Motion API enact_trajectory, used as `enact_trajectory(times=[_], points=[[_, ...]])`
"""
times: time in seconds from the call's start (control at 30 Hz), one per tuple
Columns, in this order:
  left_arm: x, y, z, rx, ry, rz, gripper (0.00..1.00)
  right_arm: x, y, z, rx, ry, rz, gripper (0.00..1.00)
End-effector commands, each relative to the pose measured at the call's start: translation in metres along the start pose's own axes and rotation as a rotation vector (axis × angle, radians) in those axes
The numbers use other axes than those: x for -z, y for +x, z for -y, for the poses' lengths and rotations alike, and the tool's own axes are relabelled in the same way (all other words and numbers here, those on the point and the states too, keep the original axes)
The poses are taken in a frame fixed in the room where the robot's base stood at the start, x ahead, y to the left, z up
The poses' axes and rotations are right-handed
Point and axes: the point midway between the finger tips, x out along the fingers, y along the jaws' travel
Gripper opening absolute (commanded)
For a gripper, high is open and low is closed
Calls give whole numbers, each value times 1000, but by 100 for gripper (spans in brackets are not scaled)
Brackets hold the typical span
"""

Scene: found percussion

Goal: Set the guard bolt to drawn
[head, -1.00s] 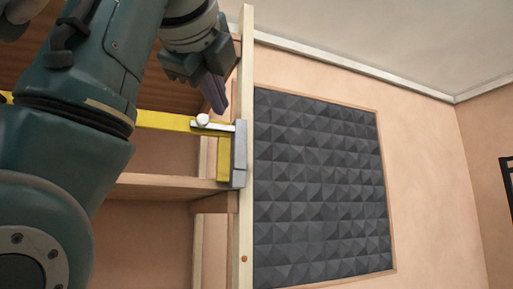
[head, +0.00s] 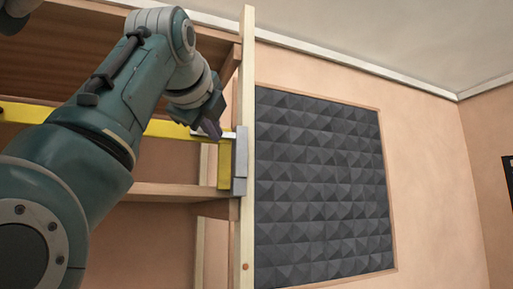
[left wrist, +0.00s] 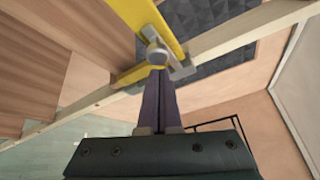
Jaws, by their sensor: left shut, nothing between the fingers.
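A yellow guard bar (head: 165,128) crosses the wooden shelf frame and ends near a grey bracket (head: 240,160) on the upright post. A short pale piece of the guard bolt (head: 227,135) shows between my left gripper and the bracket. The bolt's round knob is hidden behind the gripper in the head view. My right gripper is out of view.
The pale wooden post (head: 247,80) stands just right of the gripper. A wooden shelf board (head: 170,191) runs below the bar. A dark foam panel (head: 320,190) hangs on the wall to the right, with free room before it.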

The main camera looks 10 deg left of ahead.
Motion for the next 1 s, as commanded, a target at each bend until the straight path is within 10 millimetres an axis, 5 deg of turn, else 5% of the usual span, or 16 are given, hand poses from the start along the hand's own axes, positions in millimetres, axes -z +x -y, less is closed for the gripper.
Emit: enact_trajectory(times=[1.0], points=[[-25, -15, -14, -2, 0, 0, 0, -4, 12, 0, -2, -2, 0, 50]])
